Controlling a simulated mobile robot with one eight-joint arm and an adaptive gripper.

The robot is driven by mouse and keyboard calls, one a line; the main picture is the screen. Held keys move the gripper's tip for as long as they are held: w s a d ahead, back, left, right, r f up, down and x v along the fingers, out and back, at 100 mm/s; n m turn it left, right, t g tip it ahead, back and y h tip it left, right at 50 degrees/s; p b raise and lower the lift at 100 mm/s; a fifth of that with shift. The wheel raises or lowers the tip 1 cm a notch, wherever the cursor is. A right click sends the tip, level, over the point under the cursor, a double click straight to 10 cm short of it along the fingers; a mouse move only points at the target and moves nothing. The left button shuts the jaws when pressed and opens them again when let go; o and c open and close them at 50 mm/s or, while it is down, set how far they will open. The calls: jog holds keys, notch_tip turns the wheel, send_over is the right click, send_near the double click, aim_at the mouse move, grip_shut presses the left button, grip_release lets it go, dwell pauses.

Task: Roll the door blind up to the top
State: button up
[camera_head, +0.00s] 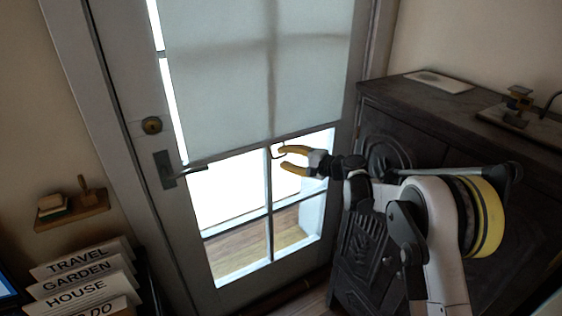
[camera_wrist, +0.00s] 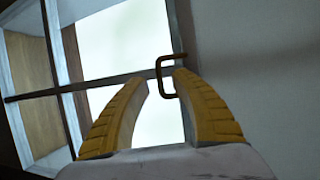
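The pale door blind (camera_head: 225,70) hangs over the upper part of the door's glass, its bottom edge slanting across the picture. It also fills the right side of the wrist view (camera_wrist: 255,45). A small dark pull handle (camera_head: 273,154) sits at the blind's bottom edge. In the wrist view the handle (camera_wrist: 158,72) is a bracket shape just ahead of the yellow fingertips, closer to the right one. My gripper (camera_head: 284,158) is open, fingers apart and empty, right beside the handle. I cannot tell whether a finger touches it. The gripper also shows in the wrist view (camera_wrist: 162,80).
The white door (camera_head: 135,95) has a lever handle (camera_head: 178,170) at left. A dark carved cabinet (camera_head: 430,110) stands close on the right, beside my arm. Lettered signs (camera_head: 80,270) and a small wall shelf (camera_head: 72,212) are at lower left.

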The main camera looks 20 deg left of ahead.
jog(key=shift+w+a+f, duration=0.15)
jog(key=shift+w+a, duration=0.05)
jog(key=shift+a, duration=0.5)
